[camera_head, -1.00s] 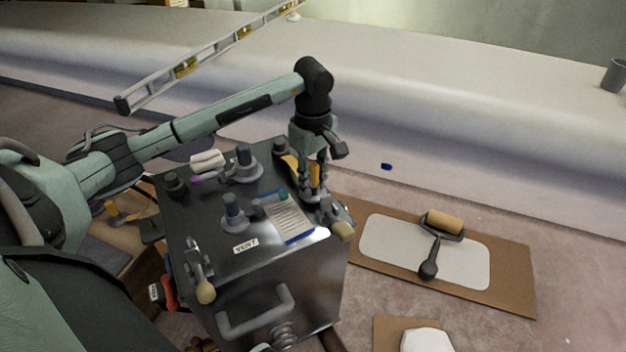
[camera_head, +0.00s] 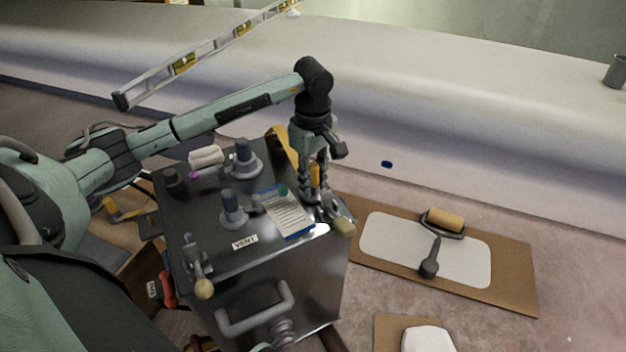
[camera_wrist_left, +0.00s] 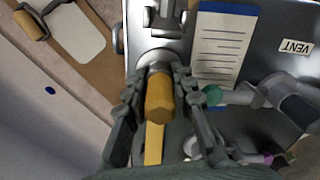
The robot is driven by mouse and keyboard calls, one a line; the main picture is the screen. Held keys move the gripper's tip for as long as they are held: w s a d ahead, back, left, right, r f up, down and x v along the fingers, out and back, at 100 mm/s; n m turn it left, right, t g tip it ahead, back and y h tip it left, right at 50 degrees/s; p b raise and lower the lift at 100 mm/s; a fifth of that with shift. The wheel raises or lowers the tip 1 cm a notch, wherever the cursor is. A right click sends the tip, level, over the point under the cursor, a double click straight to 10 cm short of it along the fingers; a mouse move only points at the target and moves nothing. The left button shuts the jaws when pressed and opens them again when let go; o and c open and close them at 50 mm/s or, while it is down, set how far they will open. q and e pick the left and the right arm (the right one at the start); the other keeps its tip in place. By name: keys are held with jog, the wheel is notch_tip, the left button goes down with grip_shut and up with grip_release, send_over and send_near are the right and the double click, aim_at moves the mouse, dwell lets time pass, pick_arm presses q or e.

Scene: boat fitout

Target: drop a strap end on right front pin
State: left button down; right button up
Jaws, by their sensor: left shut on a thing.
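My left gripper (camera_head: 321,192) points down over the right front corner of the dark metal tank (camera_head: 290,275). It is shut on the orange-yellow strap end (camera_wrist_left: 159,97), which sits between the fingers in the wrist view. The yellow strap (camera_head: 281,140) runs back from it to the tank's far right corner. A round grey metal fitting (camera_wrist_left: 155,57) lies just past the strap end in the wrist view. The right front pin cannot be made out clearly behind the fingers; I cannot tell whether the strap end touches it. My right gripper is not in view.
Grey fittings (camera_head: 233,208) and a paper sheet (camera_head: 288,214) are on the tank top. A roller (camera_head: 443,222) lies on cardboard at right.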

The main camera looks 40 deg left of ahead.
aim_at(313, 164)
pick_arm(q)
jog(key=c, duration=1.2)
grip_release()
jog(key=shift+o, duration=0.5)
jog(key=o, duration=0.5)
jog(key=shift+r+p, duration=2.55)
jog(key=shift+r, duration=1.75)
jog(key=shift+f, duration=0.1)
